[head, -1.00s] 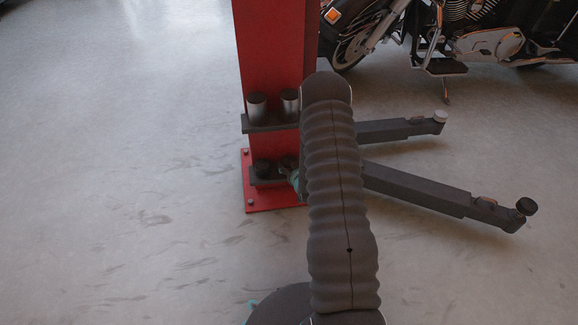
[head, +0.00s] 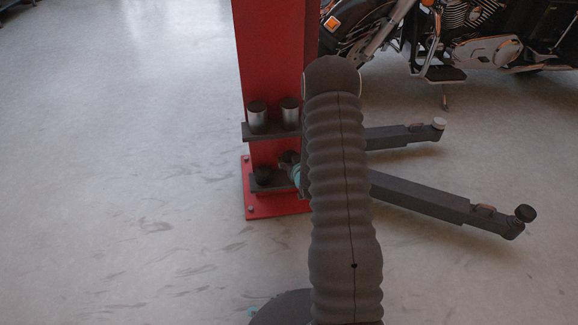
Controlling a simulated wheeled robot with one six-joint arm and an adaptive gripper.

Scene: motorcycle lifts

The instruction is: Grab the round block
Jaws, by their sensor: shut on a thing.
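A dark round block (head: 262,175) sits at the left of the lower shelf (head: 258,187) on the red lift post. My gripper (head: 291,163) is at the right of this shelf, mostly hidden behind my arm. It is shut on another dark round block (head: 287,157), which shows only as a small shape by the fingers. The exact contact, and whether this block touches the shelf, cannot be told.
Two silver cylinders with dark tops (head: 257,117) stand on the upper shelf (head: 262,133), just above my gripper. The red post (head: 275,50) rises behind. Two dark lift arms (head: 430,203) reach right. A motorcycle (head: 470,40) stands behind; the floor at left is clear.

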